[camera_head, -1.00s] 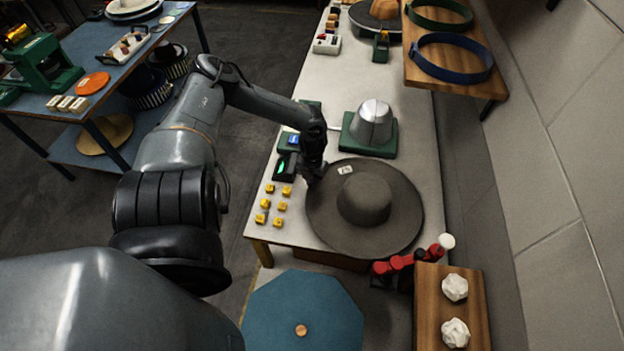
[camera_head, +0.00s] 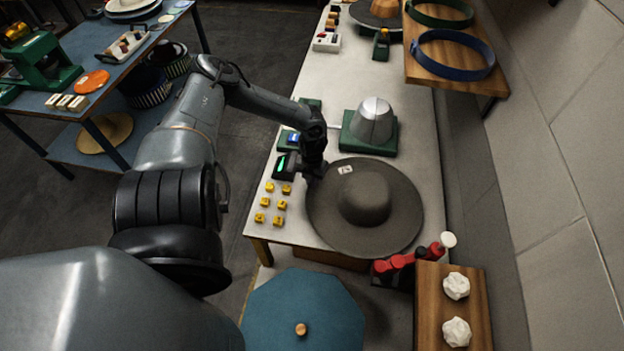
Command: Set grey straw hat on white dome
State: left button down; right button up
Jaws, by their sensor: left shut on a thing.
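The grey straw hat (camera_head: 390,222) lies crown up near the front end of the light-topped table, with a small white tag on its brim. My left gripper (camera_head: 314,182) is at the left edge of the brim, shut on it; the fingertips are small and dark here. The dome (camera_head: 372,121), silvery white, stands on a green base (camera_head: 388,149) just behind the hat, with nothing on it. My right gripper is not in view.
Several yellow blocks (camera_head: 270,187) sit left of the hat. Red-handled tools (camera_head: 394,264) and a wooden board with white lumps (camera_head: 456,285) are at the front right. A wooden shelf with a blue band (camera_head: 452,78) overhangs the back right.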

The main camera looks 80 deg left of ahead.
pick_arm(q)
jog(key=shift+f, duration=0.35)
jog(key=c, duration=1.1)
grip_release()
jog(key=shift+r, duration=0.1)
